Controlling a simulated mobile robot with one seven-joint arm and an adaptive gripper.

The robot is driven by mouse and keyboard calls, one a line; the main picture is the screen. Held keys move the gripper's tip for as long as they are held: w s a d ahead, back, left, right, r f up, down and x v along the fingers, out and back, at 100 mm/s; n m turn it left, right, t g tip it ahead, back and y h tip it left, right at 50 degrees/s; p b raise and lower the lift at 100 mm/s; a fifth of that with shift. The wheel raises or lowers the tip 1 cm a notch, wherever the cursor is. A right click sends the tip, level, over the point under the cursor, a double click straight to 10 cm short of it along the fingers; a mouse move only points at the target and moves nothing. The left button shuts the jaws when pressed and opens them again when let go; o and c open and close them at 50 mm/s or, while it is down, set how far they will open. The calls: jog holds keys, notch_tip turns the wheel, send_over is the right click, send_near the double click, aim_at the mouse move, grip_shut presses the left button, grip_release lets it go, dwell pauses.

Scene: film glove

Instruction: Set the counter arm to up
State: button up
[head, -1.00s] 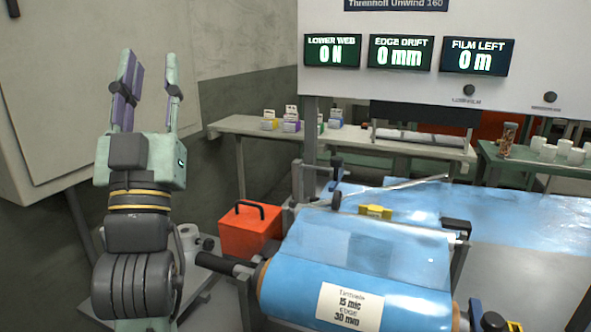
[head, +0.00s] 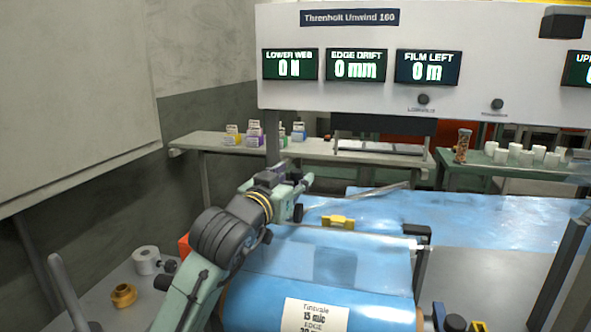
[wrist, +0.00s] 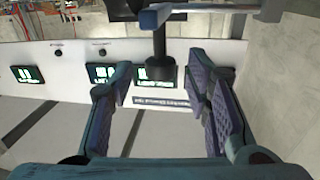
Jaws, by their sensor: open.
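A thin metal rod (head: 370,194) slants up to the right above the blue film, behind the roller; it looks like the counter arm, though I cannot be sure. My gripper (head: 298,188) is at the rod's left end, by the left frame post, and hides the mount there. In the wrist view my gripper (wrist: 160,78) is open, its two padded fingers wide apart. A dark post with a rounded knob (wrist: 162,72) shows between the fingers. I cannot tell whether they touch it; no grip shows.
The blue film roll (head: 255,300) and its yellow clip (head: 338,222) are just right of my arm. The white display panel (head: 480,50) stands behind. An orange box (head: 184,246) is partly hidden by my arm. Back benches (head: 190,142) hold small boxes and white rolls.

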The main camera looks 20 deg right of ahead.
jog(key=shift+x, duration=1.35)
jog(key=shift+c, duration=0.4)
grip_shut()
